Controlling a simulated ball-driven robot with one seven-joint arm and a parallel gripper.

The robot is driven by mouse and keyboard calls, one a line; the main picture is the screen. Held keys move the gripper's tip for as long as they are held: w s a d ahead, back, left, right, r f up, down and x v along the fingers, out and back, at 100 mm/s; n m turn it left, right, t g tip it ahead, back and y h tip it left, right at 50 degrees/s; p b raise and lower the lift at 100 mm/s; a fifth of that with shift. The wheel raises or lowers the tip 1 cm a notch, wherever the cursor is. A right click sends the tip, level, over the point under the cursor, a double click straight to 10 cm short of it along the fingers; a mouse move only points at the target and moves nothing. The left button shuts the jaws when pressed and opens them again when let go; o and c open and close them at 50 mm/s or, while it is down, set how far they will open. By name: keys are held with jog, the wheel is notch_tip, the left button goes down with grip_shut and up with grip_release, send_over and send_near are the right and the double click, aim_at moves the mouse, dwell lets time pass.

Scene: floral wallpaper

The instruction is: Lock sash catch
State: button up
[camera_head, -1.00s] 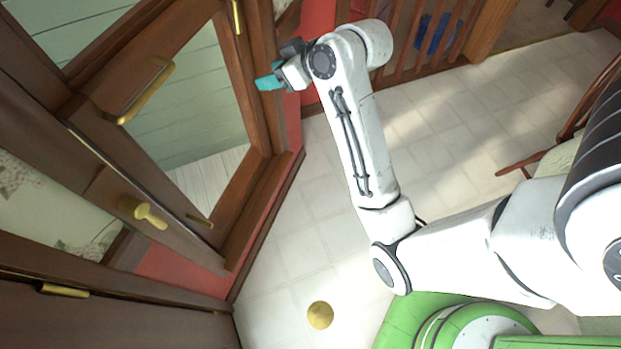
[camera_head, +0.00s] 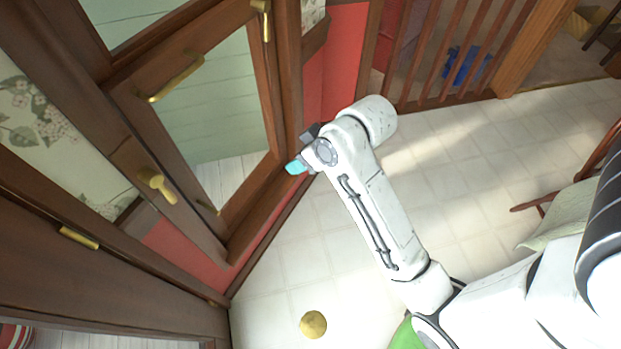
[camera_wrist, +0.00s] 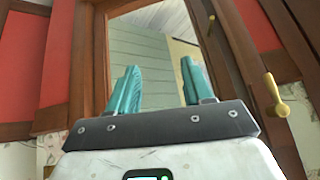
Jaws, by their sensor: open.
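The wooden sash window (camera_head: 225,195) fills the upper left of the head view, with a long brass handle (camera_head: 177,80) on its frame. A brass knobbed catch (camera_head: 158,185) sits on the post left of the pane. Which fitting is the sash catch is not certain; a similar brass catch (camera_wrist: 277,97) shows at right in the wrist view. My gripper (camera_head: 296,167), with teal fingers, is by the lower right of the window, well right of the knobbed catch. In the wrist view its fingers (camera_wrist: 159,82) are apart and empty, facing the pane.
A brass hinge-like piece (camera_head: 265,18) is at the window's top edge. Another brass piece (camera_head: 78,238) is on the dark wood at lower left. A round brass knob (camera_head: 313,324) shows over the tiled floor. A wooden railing (camera_head: 450,50) stands behind. The tiled floor (camera_head: 290,250) is open.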

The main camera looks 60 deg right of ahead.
jog(key=shift+s+a+f+g, duration=0.2)
jog(key=shift+s+a+f, duration=0.2)
jog(key=shift+s+a, duration=0.25)
jog(key=shift+s+a+f+g, duration=0.2)
jog(key=shift+s+a+f, duration=0.2)
jog(key=shift+s, duration=0.3)
